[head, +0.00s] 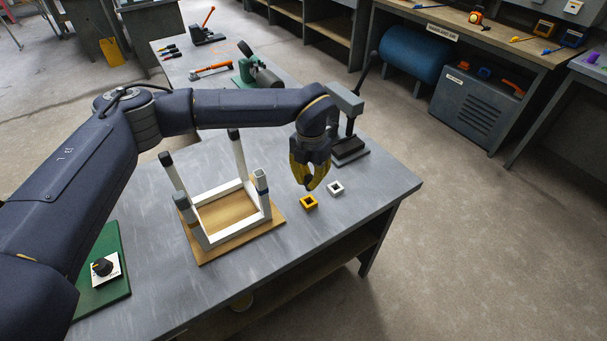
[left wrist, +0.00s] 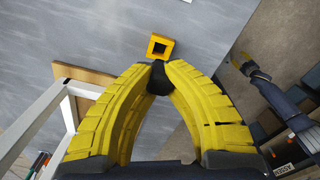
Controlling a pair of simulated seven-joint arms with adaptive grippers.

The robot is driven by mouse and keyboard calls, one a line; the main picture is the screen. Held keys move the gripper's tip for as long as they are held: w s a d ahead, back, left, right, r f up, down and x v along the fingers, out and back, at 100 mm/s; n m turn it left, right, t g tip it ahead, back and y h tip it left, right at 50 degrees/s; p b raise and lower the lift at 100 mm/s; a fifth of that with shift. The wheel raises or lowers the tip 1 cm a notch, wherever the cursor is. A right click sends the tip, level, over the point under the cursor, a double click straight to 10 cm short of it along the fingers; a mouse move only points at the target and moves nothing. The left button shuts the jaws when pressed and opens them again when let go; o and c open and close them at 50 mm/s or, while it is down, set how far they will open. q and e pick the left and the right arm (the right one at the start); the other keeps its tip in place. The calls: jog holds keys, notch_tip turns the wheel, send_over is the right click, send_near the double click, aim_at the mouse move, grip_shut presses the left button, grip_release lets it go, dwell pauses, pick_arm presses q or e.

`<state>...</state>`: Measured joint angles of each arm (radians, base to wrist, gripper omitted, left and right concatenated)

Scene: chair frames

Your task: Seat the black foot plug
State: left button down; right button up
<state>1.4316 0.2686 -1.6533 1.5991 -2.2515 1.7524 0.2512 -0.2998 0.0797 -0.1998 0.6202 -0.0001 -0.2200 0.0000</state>
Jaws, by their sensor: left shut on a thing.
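My left gripper (head: 309,187) points down above the right part of the grey table. In the left wrist view its yellow fingers are shut on a small black plug (left wrist: 158,78), mostly hidden between the fingertips. In the head view the plug cannot be made out. An upturned white chair frame (head: 238,235) stands on a wooden board to the left of this gripper, apart from it. Its legs point up; the near-right leg (head: 261,184) has a greyish top, the others darker tops.
A yellow square piece (head: 309,203) with a dark hole and a white one (head: 335,189) lie just below the left gripper. A green mat (head: 115,285) with a black knob is at the left. A grey press (head: 348,150) stands behind.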

dwell(0.4)
pick_arm(q)
jog(key=shift+f, duration=0.1)
send_over(309, 195)
jog(key=s, duration=0.2)
jog(key=shift+s+f, duration=0.1)
jog(key=shift+f, duration=2.05)
jog(key=shift+f, duration=1.3)
jog(key=c, duration=1.5)
grip_release()
jog(key=shift+o, duration=0.2)
jog(key=shift+r, duration=0.1)
notch_tip(309, 195, up, 12)
jog(key=shift+f, duration=0.1)
jog(key=shift+s, duration=0.1)
